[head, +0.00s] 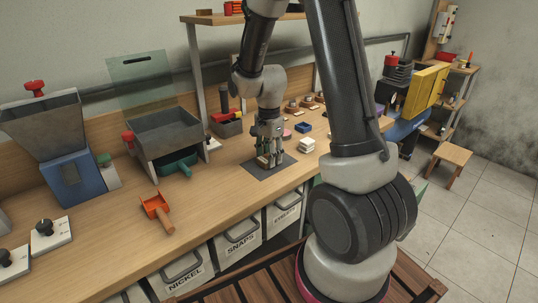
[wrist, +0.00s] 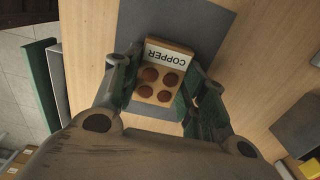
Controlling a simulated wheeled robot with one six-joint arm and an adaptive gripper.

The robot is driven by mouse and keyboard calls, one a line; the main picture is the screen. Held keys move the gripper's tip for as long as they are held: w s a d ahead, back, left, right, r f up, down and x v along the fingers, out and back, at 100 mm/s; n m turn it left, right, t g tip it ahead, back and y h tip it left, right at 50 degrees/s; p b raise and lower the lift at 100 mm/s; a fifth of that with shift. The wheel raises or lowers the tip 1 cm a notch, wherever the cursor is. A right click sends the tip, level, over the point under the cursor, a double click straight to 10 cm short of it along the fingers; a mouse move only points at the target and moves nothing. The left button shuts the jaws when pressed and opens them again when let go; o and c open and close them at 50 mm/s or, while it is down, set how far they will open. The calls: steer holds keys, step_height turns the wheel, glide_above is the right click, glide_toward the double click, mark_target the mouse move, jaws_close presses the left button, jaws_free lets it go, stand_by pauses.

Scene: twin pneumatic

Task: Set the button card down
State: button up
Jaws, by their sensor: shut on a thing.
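The button card (wrist: 158,76) is a tan card with a white label reading COPPER and several round copper-brown buttons. In the wrist view it sits between the two fingers of my gripper (wrist: 152,98), which is shut on it. In the head view my gripper (head: 268,158) points down over the dark grey mat (head: 272,172) on the bench, with the card (head: 264,160) partly hidden by the fingers. The mat also shows behind the card in the wrist view (wrist: 205,25). I cannot tell whether the card touches the mat.
A stack of white cards (head: 306,145) stands right of the mat, with a small blue box (head: 303,127) behind it. An orange scoop (head: 157,208) lies to the left. A grey hopper (head: 168,132) with a green tray stands behind. The bench's front middle is clear.

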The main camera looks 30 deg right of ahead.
steer(key=o, duration=1)
step_height(320, 180, up, 15)
steer(key=s+n, duration=0.2)
steer(key=s, duration=0.1)
steer(key=s+r+n+t, duration=0.1)
steer(key=s+r+n, duration=0.1)
steer(key=s+n, duration=0.2)
steer(key=s+r+n+t, duration=0.1)
steer(key=s+r+n, duration=0.2)
steer(key=s+n, duration=0.2)
steer(key=s+r+n+t, duration=0.2)
steer(key=s+n, duration=0.2)
steer(key=s, duration=0.5)
steer(key=shift+d+r+n, duration=0.2)
steer(key=shift+r+n, duration=0.2)
